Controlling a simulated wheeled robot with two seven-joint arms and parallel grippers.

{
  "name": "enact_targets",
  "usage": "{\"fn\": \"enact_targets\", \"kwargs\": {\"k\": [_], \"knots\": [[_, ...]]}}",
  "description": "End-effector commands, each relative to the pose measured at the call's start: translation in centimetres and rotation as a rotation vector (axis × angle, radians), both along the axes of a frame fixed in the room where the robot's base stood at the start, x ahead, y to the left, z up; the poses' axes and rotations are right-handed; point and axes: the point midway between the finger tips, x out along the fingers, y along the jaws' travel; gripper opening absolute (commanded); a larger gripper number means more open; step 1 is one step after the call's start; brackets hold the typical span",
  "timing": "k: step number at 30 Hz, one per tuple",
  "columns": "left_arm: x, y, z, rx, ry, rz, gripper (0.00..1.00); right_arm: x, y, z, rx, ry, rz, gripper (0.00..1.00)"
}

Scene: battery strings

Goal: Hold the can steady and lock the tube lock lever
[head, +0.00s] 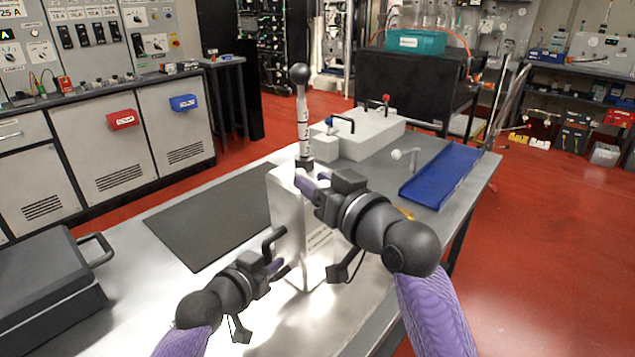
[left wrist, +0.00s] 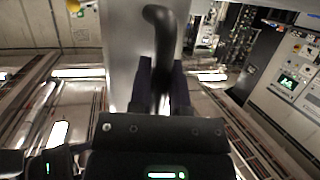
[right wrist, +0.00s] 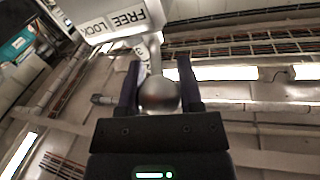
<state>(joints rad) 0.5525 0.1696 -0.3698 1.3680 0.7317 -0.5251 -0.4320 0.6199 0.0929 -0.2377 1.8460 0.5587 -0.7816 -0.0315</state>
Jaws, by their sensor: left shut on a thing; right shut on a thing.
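The pale metal can (head: 287,205) stands upright on the bench. A tube (head: 303,120) marked with numbers rises from its top and ends in a black ball. My left gripper (head: 279,266) is shut on the can's black handle (head: 273,238), which also shows between its fingers in the left wrist view (left wrist: 160,45). My right gripper (head: 308,183) is at the can's top by the tube's foot, shut on the tube lock lever, whose round grey knob (right wrist: 160,95) sits between its fingers. A plate reading FREE and LOCK (right wrist: 115,22) is beside it. The lever's shaft is mostly hidden.
A dark mat (head: 215,222) lies left of the can, and a black case (head: 45,285) is at the lower left. A white box (head: 370,133) with handles and a blue tray (head: 443,172) are behind and to the right.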

Motion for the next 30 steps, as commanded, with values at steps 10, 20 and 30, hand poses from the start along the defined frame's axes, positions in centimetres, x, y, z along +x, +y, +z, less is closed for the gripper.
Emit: {"fn": "enact_targets", "kwargs": {"k": [10,20,30], "knots": [[-0.06,0.05,-0.31,0.004,0.007,0.000,0.00,-0.01,0.00,-0.05,0.000,0.000,0.000,0.00],[-0.05,0.06,-0.27,0.004,0.006,0.000,0.00,-0.01,-0.01,-0.05,0.000,0.000,0.000,0.00],[-0.03,0.07,-0.23,0.003,0.005,0.001,0.00,0.00,-0.01,-0.05,0.000,0.000,0.000,0.00]]}}
